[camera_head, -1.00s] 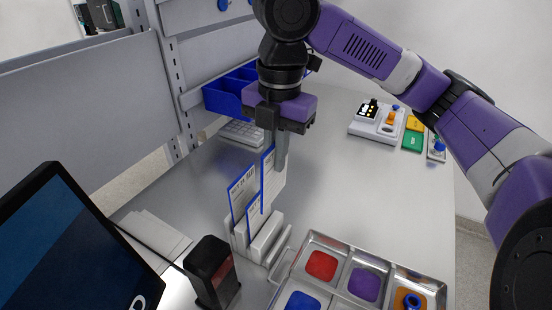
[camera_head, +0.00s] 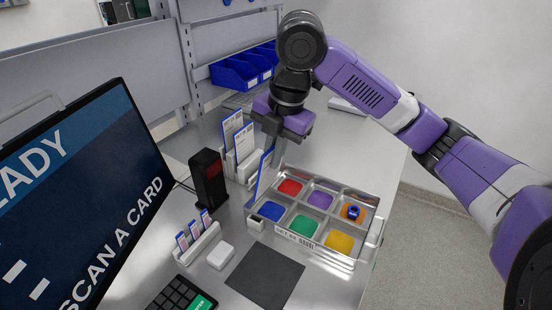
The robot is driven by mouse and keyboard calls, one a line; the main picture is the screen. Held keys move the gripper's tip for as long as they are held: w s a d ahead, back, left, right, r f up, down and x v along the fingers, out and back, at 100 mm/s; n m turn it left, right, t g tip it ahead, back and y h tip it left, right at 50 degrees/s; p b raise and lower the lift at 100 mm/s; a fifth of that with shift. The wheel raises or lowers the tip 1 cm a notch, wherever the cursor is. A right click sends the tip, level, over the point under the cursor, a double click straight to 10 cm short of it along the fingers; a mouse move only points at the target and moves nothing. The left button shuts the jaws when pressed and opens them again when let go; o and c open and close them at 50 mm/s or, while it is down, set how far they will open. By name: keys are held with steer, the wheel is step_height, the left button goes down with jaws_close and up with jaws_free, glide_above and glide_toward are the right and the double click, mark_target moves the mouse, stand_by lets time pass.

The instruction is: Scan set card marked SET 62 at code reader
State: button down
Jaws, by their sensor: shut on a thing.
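My gripper (camera_head: 276,156) points down and is shut on a white, blue-edged card (camera_head: 262,178). The card is seen nearly edge-on, upright, between the card rack and the metal tray, and its marking cannot be read. Two more blue-edged cards stand in the white rack (camera_head: 250,169), a rear one (camera_head: 228,130) and a front one (camera_head: 242,142); their print is too small to read. The code reader (camera_head: 208,178), a black upright box with a dark red window, stands left of the held card, apart from it.
A metal tray (camera_head: 372,218) with several coloured compartments lies right of the card. A large screen (camera_head: 90,190) reading "SCAN A CARD" stands at left. A small card holder (camera_head: 200,246), white block (camera_head: 221,256), dark mat (camera_head: 264,276) and keypad (camera_head: 182,298) lie in front.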

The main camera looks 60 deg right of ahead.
steer(key=shift+s, duration=0.1)
steer(key=shift+w+f+b, duration=0.35)
steer(key=shift+f, duration=0.3)
steer(key=w+f+b, duration=0.5)
steer(key=f+b, duration=0.2)
steer(key=f, duration=0.1)
steer(key=shift+w+f, duration=0.25)
steer(key=shift+f, duration=0.1)
